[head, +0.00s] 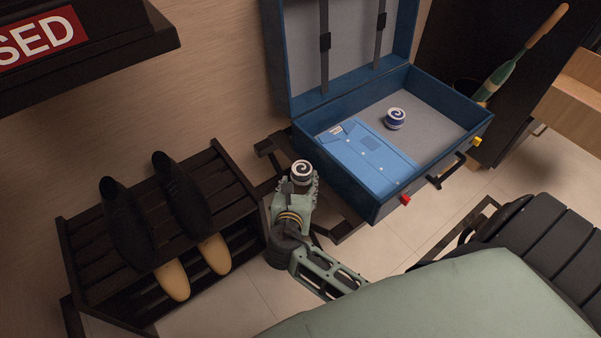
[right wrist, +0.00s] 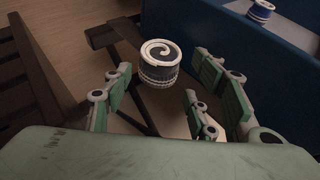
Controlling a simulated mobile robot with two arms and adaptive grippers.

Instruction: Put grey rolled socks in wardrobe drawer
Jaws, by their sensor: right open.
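The grey rolled socks (head: 302,172), a short roll with a dark spiral on a pale end, show at the tip of my right gripper (head: 299,188) in the head view. In the right wrist view the socks (right wrist: 159,63) are just beyond and between the spread fingers of my right gripper (right wrist: 160,100). The gripper is open, and I see no finger closed on the socks. What supports them, if anything, I cannot tell.
An open blue suitcase (head: 366,204) holds a folded blue shirt (head: 365,160) and blue-white rolled socks (head: 395,119). It lies on a dark luggage stand (head: 340,230). A dark slatted rack (head: 85,222) with black shoes (head: 125,222) stands left of my right arm.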

